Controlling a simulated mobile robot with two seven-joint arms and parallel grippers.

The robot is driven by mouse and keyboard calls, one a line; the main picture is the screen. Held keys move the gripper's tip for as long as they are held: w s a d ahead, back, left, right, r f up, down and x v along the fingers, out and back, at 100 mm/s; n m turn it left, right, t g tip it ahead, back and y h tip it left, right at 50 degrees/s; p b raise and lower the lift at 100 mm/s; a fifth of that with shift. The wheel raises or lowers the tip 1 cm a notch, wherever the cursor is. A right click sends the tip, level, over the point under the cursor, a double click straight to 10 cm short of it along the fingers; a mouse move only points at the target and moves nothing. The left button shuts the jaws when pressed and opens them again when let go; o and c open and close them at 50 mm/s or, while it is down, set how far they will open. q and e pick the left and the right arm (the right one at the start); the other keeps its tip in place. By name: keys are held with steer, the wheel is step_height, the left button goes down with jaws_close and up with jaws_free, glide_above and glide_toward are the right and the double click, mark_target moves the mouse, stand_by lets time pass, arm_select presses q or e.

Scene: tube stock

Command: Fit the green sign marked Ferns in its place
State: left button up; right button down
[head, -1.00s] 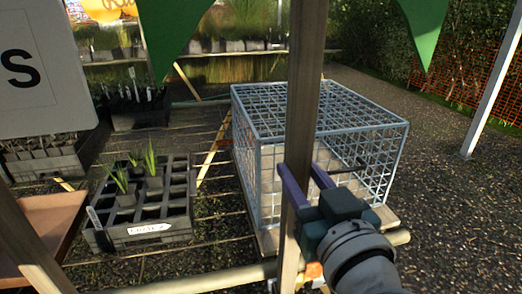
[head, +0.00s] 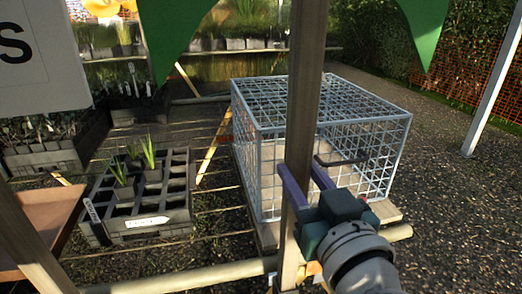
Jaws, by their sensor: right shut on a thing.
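I cannot see a green sign marked Ferns; no lettering of that kind shows. My right gripper (head: 299,170) comes in from the bottom right, with its two blue-purple fingers on either side of an upright wooden post (head: 305,80). It appears shut on that post, which runs from the top edge down past the fingers. My left gripper is not in view. A large white sign (head: 45,75) with a black letter S is cut off at the upper left.
A wire cage (head: 262,185) stands behind the gripper. A dark plant tray (head: 120,218) with a white label is left of it. Green pennants (head: 172,30) hang at the top. A wooden rail (head: 190,277) crosses the bottom. Open gravel (head: 440,220) lies to the right.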

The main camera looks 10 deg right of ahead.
steer(key=shift+f+b, duration=1.15)
steer(key=shift+f, duration=0.25)
steer(key=shift+f+b, duration=0.45)
steer(key=shift+f, duration=0.05)
steer(key=c, duration=0.7)
jaws_free()
steer(key=shift+w, duration=0.1)
steer(key=o, duration=0.3)
steer(key=shift+f, duration=0.1)
